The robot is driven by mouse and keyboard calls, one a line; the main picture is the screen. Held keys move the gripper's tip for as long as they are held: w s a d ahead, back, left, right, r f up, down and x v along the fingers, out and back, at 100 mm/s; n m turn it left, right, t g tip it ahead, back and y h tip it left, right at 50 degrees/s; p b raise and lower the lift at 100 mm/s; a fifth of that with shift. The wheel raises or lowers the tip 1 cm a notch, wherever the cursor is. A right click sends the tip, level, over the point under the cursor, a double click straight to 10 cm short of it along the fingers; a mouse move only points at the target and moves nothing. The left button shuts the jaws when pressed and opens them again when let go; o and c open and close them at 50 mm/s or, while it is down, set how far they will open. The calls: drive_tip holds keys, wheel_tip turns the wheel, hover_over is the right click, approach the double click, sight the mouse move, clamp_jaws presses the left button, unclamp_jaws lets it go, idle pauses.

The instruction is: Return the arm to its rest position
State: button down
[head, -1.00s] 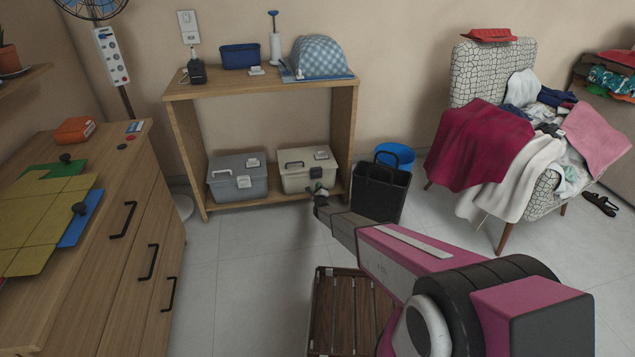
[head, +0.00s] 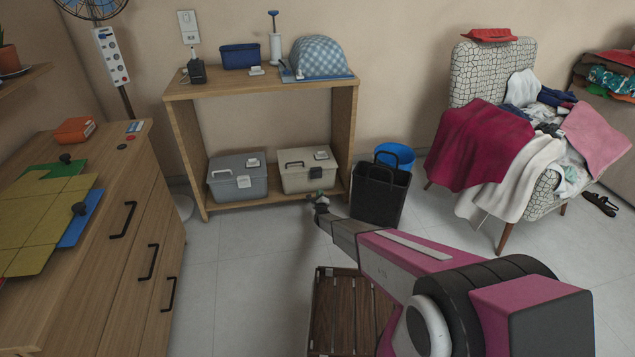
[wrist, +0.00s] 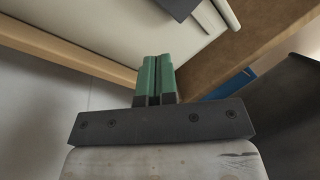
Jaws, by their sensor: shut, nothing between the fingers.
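My pink and grey arm (head: 400,262) reaches from the lower right toward the open shelf unit. My gripper (head: 317,194) is at its far end, in front of the lower shelf and just below the beige toolbox (head: 307,177). In the wrist view my gripper's green fingertips (wrist: 156,75) are together with nothing between them. The beige toolbox (wrist: 80,30) and the shelf edge lie beyond the fingers in that view.
A grey toolbox (head: 237,184) stands left on the lower shelf. A black bag (head: 380,197) and a blue bucket (head: 396,155) stand right of my gripper. A slatted wooden crate (head: 345,310) is below my arm. A clothes-covered chair (head: 492,75) stands right, a wooden dresser (head: 135,265) left.

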drive_tip(key=shift+s+d+f, duration=0.15)
drive_tip(key=shift+s+f, duration=0.35)
drive_tip(key=shift+f, duration=0.25)
drive_tip(key=s+d+r+n+g+h, duration=0.1)
drive_tip(key=s+d+r+n+g, duration=0.45)
drive_tip(key=s+d+r, duration=0.45)
drive_tip(key=s+d+r+n+g, duration=0.5)
drive_tip(key=s+d+r+n, duration=0.15)
drive_tip(key=r, duration=0.65)
drive_tip(key=s+d+r+n+g, duration=0.3)
drive_tip(key=s+r, duration=0.3)
drive_tip(key=s, duration=0.5)
drive_tip(key=s+d+r+n+g+h, duration=0.1)
drive_tip(key=s+d+r+n+g, duration=0.2)
drive_tip(key=s, duration=0.9)
drive_tip(key=s+d+r+n+g, duration=0.3)
drive_tip(key=s+d+r+n, duration=0.2)
drive_tip(key=s+r, duration=0.3)
drive_tip(key=s+n, duration=0.1)
drive_tip(key=s, duration=0.3)
drive_tip(key=shift+s+d+r+h, duration=0.15)
drive_tip(key=shift+d+r+h, duration=0.15)
drive_tip(key=shift+r+h, duration=0.1)
drive_tip(key=shift+f, duration=0.1)
